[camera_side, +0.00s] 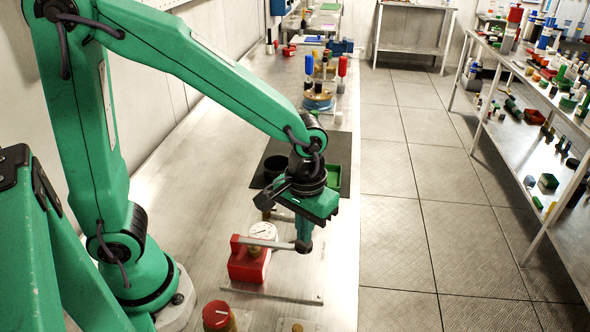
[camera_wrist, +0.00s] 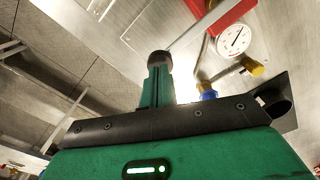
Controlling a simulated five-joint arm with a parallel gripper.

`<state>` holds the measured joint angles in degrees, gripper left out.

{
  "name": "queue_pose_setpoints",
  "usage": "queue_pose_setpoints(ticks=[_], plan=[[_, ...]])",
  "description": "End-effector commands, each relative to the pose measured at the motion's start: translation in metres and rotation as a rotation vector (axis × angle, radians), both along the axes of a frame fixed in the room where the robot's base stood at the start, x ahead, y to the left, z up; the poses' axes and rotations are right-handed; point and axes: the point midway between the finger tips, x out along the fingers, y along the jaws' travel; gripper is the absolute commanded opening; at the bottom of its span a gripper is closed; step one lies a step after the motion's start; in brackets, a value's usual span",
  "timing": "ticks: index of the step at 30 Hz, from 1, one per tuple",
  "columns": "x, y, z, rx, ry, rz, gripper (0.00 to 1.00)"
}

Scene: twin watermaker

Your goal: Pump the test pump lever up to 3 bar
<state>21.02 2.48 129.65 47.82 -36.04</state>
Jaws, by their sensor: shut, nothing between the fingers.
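The test pump (camera_side: 247,263) is a red block on a metal plate on the bench in the side view. Its grey lever (camera_side: 266,243) lies nearly level, running right to a dark knob (camera_side: 302,246). A white round gauge (camera_side: 263,232) sits on the pump; it also shows in the wrist view (camera_wrist: 233,40), its needle slanting but its figures too small to read. My green gripper (camera_side: 305,236) is shut and empty, pointing down at the lever's knob end. In the wrist view its fingers (camera_wrist: 157,85) line up with the knob (camera_wrist: 159,62); I cannot tell whether they touch.
A shelf (camera_side: 545,130) with many small items stands right, across clear floor.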

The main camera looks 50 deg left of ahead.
Motion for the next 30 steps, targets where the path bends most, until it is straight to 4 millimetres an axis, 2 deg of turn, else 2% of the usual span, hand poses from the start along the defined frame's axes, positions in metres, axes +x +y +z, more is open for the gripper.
queue_pose_setpoints(ticks=[30], plan=[[-0.001, 0.0, -0.037, 0.001, 0.003, 0.0, 0.0]])
